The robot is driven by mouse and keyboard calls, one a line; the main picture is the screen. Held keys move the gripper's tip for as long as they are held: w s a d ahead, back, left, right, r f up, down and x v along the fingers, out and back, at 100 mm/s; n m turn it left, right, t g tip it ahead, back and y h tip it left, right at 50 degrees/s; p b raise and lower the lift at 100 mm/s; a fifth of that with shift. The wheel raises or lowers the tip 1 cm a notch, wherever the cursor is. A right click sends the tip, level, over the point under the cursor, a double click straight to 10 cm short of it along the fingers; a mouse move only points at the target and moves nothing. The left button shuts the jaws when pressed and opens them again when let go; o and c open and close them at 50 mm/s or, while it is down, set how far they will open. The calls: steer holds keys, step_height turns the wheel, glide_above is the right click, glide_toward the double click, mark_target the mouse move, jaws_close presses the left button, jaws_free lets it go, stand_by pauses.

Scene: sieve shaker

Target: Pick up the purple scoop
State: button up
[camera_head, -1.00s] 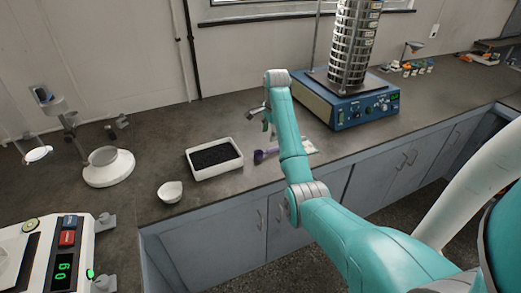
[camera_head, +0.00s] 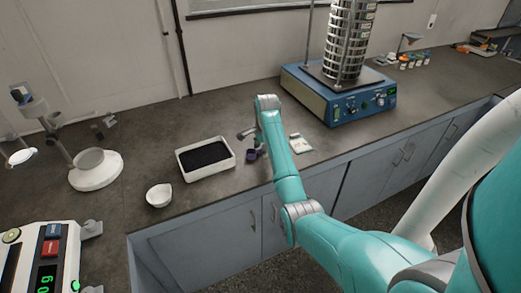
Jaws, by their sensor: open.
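The purple scoop (camera_head: 251,155) lies on the grey bench just right of the white tray. Only its purple part shows clearly; my arm hides the rest. My gripper (camera_head: 249,142) is open and points down, low and close to the scoop. I cannot tell whether the fingers are around the scoop or above it, as the wrist partly covers them.
A white tray (camera_head: 181,166) of black grains and a small white bowl (camera_head: 158,195) stand to the left. A sieve shaker (camera_head: 345,104) stands behind on the right. A small pale packet (camera_head: 299,144) lies right of my forearm.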

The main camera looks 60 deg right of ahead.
mark_target(261, 149)
jaws_close()
step_height(261, 149, up, 10)
stand_by(0.7)
steer(key=c, duration=0.8)
jaws_free()
jaws_close()
